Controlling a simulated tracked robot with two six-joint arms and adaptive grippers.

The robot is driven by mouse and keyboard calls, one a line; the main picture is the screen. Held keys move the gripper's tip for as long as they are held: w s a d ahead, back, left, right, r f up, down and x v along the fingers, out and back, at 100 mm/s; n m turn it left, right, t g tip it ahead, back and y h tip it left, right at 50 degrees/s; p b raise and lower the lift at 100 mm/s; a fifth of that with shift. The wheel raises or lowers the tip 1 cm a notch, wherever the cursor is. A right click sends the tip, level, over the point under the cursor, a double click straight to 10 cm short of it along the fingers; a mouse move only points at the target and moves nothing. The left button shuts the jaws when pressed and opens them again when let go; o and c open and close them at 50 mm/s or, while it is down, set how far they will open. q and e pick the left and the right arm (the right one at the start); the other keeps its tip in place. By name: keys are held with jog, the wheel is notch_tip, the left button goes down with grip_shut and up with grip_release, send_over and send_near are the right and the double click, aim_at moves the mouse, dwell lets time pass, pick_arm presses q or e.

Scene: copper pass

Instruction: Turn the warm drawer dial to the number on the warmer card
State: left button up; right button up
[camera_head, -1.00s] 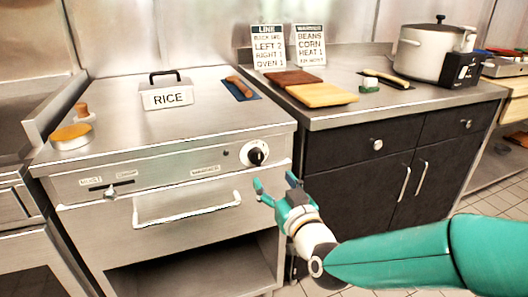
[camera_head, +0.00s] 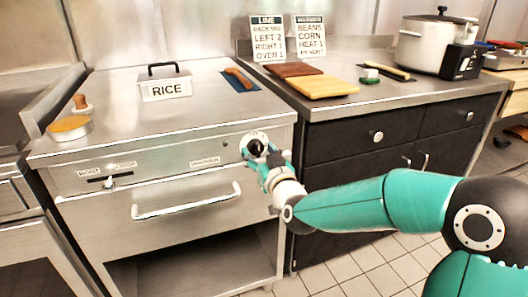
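The warm drawer dial (camera_head: 253,136) is a pale disc with a black knob, at the right end of the steel unit's front panel. My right gripper (camera_head: 259,155) is teal and grey, at the dial from below and right, with its fingers at the knob. It hides the lower part of the dial, so I cannot read its setting or tell whether the fingers are closed on the knob. The warmer card (camera_head: 310,39) stands upright at the back of the dark counter; its readable lines say BEANS, CORN, HEAT 1. My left gripper is not in view.
A drawer handle (camera_head: 187,204) and a slider (camera_head: 109,182) are on the steel front. A second card (camera_head: 268,39) stands beside the warmer card.

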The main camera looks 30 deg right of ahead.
jog(key=c, duration=0.8)
jog(key=shift+o, duration=0.2)
jog(key=shift+s+d, duration=0.1)
jog(key=shift+d, duration=0.35)
jog(key=shift+a, duration=0.3)
jog(key=shift+c, duration=0.4)
jog(key=m+b, duration=0.1)
jog(key=b, duration=0.1)
jog(key=shift+a+f+m+b, duration=0.1)
jog(key=shift+f+m+b, duration=0.05)
jog(key=shift+m+b, duration=0.25)
jog(key=m+b, duration=0.4)
jog(key=shift+m+b, duration=1.75)
jog(key=shift+m, duration=0.25)
jog(key=shift+r, duration=0.2)
